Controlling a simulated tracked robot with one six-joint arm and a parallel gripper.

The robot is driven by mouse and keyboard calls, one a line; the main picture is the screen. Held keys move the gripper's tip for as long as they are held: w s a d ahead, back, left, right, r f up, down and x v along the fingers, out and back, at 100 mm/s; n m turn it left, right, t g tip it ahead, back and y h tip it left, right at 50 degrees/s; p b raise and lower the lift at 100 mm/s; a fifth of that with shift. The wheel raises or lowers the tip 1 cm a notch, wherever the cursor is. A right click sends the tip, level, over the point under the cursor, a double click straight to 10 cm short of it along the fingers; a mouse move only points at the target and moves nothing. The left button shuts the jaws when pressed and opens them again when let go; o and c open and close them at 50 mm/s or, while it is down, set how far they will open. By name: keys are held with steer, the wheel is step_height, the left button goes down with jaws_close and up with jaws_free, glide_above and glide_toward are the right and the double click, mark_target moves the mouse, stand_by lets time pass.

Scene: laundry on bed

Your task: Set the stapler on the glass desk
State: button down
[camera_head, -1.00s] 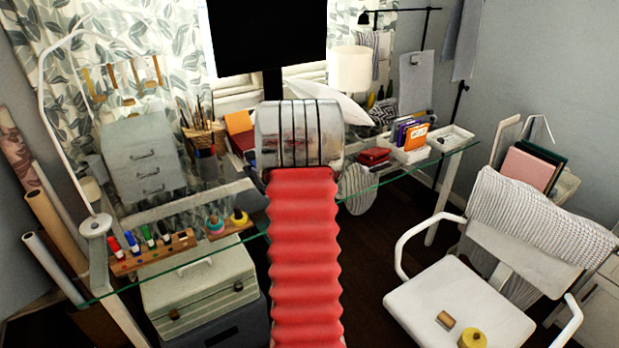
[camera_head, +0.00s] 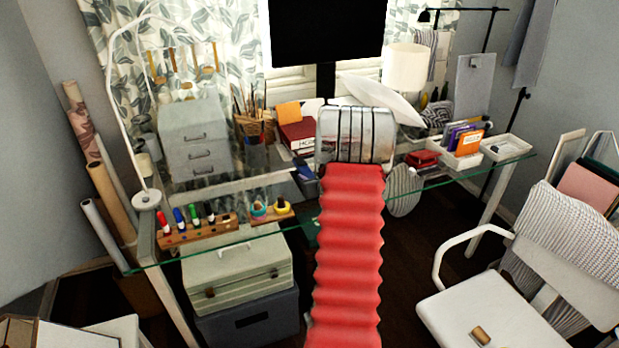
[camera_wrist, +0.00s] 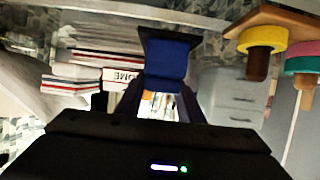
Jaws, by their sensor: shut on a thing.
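My gripper (camera_wrist: 160,103) is shut on the stapler (camera_wrist: 166,60), a blue and dark thing between the fingers in the wrist view. In the head view my red-sleeved arm reaches over the glass desk (camera_head: 470,174) and hides most of the gripper. A small bluish part shows just left of the arm, but I cannot tell there whether it is the stapler. The stapler appears to be over the desk; whether it touches the glass is not clear.
A marker rack (camera_head: 197,231) and tape rolls (camera_head: 270,209) stand along the left front edge. Grey drawers (camera_head: 194,145), books (camera_head: 297,138) and a monitor (camera_head: 327,32) stand behind. White trays (camera_head: 507,148) are at the right. A white chair (camera_head: 487,305) stands in front.

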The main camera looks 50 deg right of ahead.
steer(key=shift+w+f, duration=0.1)
steer(key=shift+f, duration=1.55)
steer(key=shift+f, duration=0.1)
steer(key=c, duration=1.2)
jaws_free()
steer(key=shift+f, duration=0.15)
steer(key=shift+s+a+r, duration=0.25)
steer(key=shift+s+r, duration=0.05)
steer(key=shift+s, duration=0.2)
steer(key=v, duration=1.1)
